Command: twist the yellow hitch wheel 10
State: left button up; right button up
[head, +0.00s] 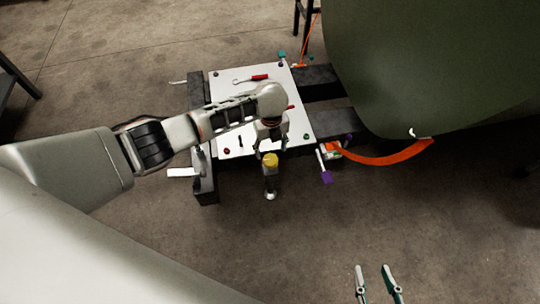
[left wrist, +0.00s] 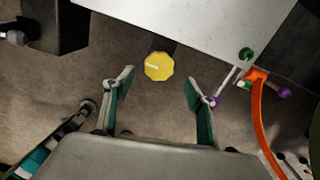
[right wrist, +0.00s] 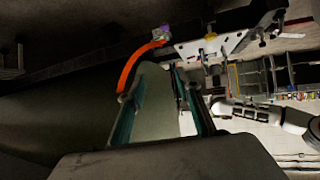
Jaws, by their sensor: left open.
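The yellow hitch wheel (head: 270,160) sits on top of a post at the front edge of the white-topped trailer. In the left wrist view the wheel (left wrist: 158,66) has a pale mark on its face and lies just beyond the fingertips, about midway between them. My left gripper (left wrist: 160,88) is open and empty, its two fingers apart. In the head view the left gripper (head: 270,146) hangs right by the wheel, partly hidden by its own wrist. My right gripper (head: 376,270) is open and empty at the bottom, far from the wheel.
The white plate (head: 230,92) carries a red-handled tool (head: 258,77) and small coloured knobs. An orange strap (head: 385,158) runs from the trailer to the big green fuselage (head: 430,70). A purple knob (head: 326,177) sticks out right of the wheel. The floor in front is clear.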

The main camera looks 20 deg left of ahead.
aim_at(271, 159)
pick_arm(q)
jog(key=f, duration=0.2)
jog(key=f+b, duration=0.1)
jog(key=f, duration=0.1)
jog(key=f+b, duration=0.1)
jog(key=f, duration=0.1)
jog(key=shift+s, duration=0.3)
jog(key=shift+w+f, duration=0.15)
jog(key=shift+f, duration=0.1)
jog(key=shift+r, duration=0.1)
jog(key=c, duration=1.1)
pick_arm(e)
jog(key=shift+w+a+r+m+t+y, duration=0.2)
jog(key=shift+w+a+r, duration=0.2)
jog(key=shift+a+r, duration=0.2)
jog(key=shift+w+a+r+m+t+y, duration=0.2)
jog(key=shift+w+a+r, duration=0.15)
jog(key=shift+a+r, duration=0.25)
